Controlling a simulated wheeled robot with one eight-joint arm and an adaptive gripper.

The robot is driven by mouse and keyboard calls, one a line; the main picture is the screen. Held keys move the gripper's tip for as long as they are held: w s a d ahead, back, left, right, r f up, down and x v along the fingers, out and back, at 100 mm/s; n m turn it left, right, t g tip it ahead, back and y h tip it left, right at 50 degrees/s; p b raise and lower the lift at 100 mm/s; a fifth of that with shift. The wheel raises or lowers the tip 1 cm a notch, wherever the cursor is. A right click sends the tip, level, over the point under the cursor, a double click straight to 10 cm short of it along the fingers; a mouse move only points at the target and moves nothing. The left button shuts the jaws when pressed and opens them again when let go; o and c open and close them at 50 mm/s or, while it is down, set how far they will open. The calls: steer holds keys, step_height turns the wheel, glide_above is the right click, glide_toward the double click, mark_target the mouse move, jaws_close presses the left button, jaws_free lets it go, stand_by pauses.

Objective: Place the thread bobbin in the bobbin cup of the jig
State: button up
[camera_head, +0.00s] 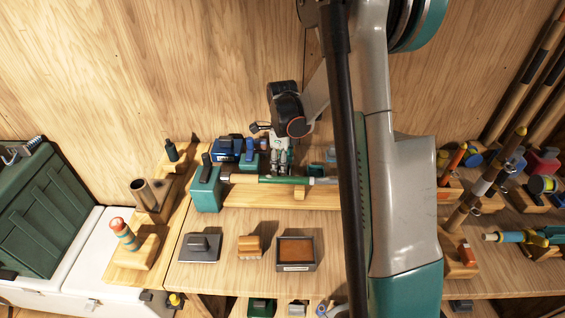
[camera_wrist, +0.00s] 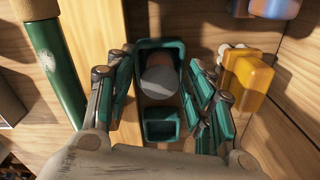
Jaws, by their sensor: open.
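In the wrist view, a grey round-topped piece with a dull reddish patch beside it, which looks like the thread bobbin (camera_wrist: 159,80), sits in the larger compartment of a teal holder. This holder looks like the bobbin cup (camera_wrist: 160,44) of the jig. My gripper (camera_wrist: 160,68) is open, with one finger on each side of the holder, apart from the grey piece. How deep the piece sits is hard to tell. In the head view my gripper (camera_head: 281,162) points down just behind the green rod (camera_head: 283,180); the bobbin cannot be made out there.
The green rod also shows at left in the wrist view (camera_wrist: 50,70), with a yellow block (camera_wrist: 248,82) at right. In the head view a teal clamp (camera_head: 206,190) holds the rod's left end. A square tray (camera_head: 296,268) and small blocks stand in front.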

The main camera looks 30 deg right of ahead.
step_height(320, 180, up, 12)
steer(key=p, duration=0.3)
